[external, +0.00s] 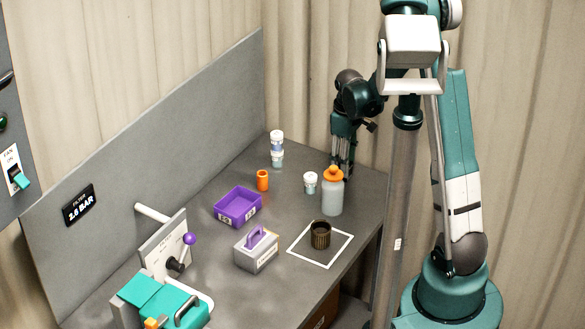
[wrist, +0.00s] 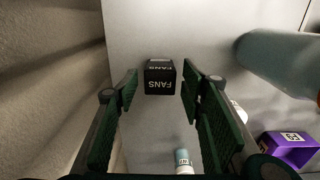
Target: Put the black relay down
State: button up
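The black relay (wrist: 160,78), a small dark block with white FANS lettering, shows in the wrist view between and just beyond my fingertips. My gripper (wrist: 161,82) is open, with a visible gap on each side of the relay. The relay appears to rest on the grey tabletop. In the external view my gripper (external: 343,160) points down at the table's far right, behind the orange-capped bottle; the relay is hidden there.
The grey bottle (external: 332,196) stands close to my gripper. A white jar (external: 310,183), orange cup (external: 263,180), stacked jars (external: 277,148), purple bin (external: 238,207), grey box with purple handle (external: 256,250) and dark ribbed cup (external: 320,235) on a white-outlined square share the table.

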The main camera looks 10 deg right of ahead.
jog(key=shift+r, duration=4.6)
jog(key=s+d+r+m+t, duration=0.3)
jog(key=s+d+r+m, duration=0.15)
jog(key=s+r, duration=0.8)
jog(key=s+d+r+m+t, duration=0.2)
jog(key=s, duration=0.4)
jog(key=s+d+r+m+t, duration=0.2)
jog(key=s+r, duration=0.1)
jog(key=s, duration=0.4)
jog(key=shift+s+d+r, duration=0.2)
jog(key=shift+m, duration=0.25)
notch_tip(320, 180, down, 6)
jog(key=b, duration=0.5)
jog(key=shift+r, duration=0.1)
